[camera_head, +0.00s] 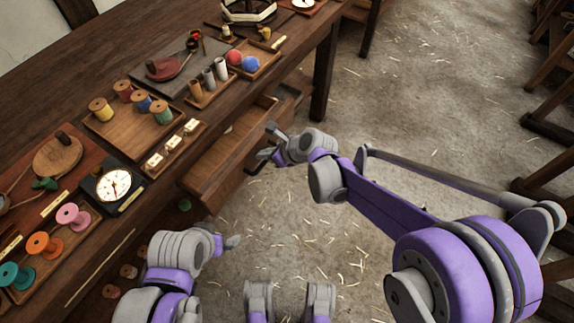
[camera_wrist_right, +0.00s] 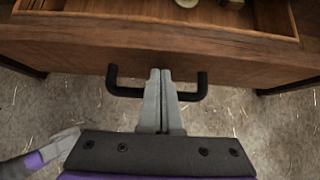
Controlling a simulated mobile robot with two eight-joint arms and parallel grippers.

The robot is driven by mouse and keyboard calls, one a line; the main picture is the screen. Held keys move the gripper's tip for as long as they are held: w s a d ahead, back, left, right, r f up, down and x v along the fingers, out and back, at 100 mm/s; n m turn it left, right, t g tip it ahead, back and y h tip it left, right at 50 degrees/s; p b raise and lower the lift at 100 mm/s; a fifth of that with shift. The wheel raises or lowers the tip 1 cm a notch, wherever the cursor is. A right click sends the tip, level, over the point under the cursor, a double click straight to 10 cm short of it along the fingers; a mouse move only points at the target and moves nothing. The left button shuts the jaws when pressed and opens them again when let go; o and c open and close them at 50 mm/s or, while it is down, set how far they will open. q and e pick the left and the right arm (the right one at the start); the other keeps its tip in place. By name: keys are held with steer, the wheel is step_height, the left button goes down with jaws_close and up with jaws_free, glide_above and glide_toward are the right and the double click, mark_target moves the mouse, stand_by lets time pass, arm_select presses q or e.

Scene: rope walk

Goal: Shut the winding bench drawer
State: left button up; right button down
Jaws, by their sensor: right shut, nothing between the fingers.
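The winding bench drawer (camera_head: 226,172) stands pulled out from the bench's front side, its inside showing from above. In the right wrist view, its wooden front (camera_wrist_right: 240,68) crosses the picture, with a black bar handle (camera_wrist_right: 126,91). My right gripper (camera_wrist_right: 160,72) is shut and empty. Its fingers cross the middle of the handle and point at the drawer front; I cannot tell whether they touch. In the head view, the right gripper (camera_head: 268,148) is just off the drawer front. My left gripper (camera_head: 232,242) is low, near the bench's front; its jaw opening is unclear.
The bench top (camera_head: 110,70) carries thread spools on trays, a dial gauge (camera_head: 112,186) and blue and red balls (camera_head: 242,60). Another spool rack stands low on the left. The straw-strewn floor (camera_head: 420,100) is clear, with wooden stands (camera_head: 550,70) at the right.

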glide_toward(230, 135)
steer(key=a, duration=0.1)
steer(key=a+f, duration=0.1)
steer(key=s+a, duration=0.1)
steer(key=a, duration=0.1)
steer(key=shift+a+f, duration=0.1)
steer(key=shift+f, duration=0.05)
steer(key=shift+w+a, duration=0.15)
